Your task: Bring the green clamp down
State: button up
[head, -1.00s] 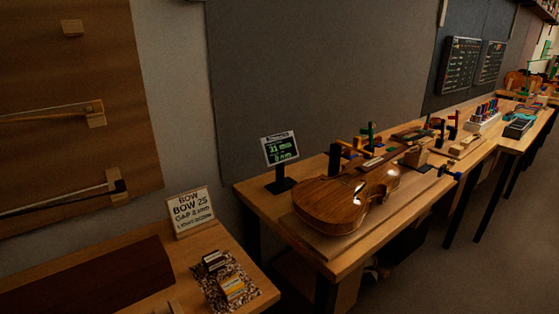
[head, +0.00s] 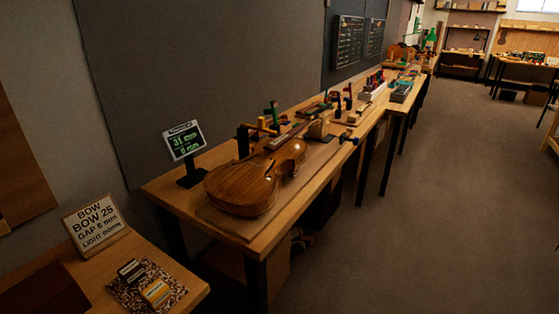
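A small green upright piece (head: 275,112), which looks like a clamp, stands behind the violin (head: 254,182) on the long workbench. Yellow and dark clamp-like pieces stand beside it, and I cannot tell whether it touches them. Another green shape (head: 430,38) shows far off at the back end of the bench row, too small to make out. The violin lies on a wooden board on the bench. My gripper is not in view.
A display (head: 184,140) reading 31 mm stands at the bench's near left corner. A lower bench at the left holds a sign (head: 95,222) and small boxes (head: 156,293). Colored items stand in a rack (head: 374,88). The floor (head: 420,215) at the right is clear.

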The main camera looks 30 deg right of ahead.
aim_at(271, 111)
jog(key=i+l, duration=0.65)
jog(key=i, duration=0.2)
jog(key=l+z, duration=0.05)
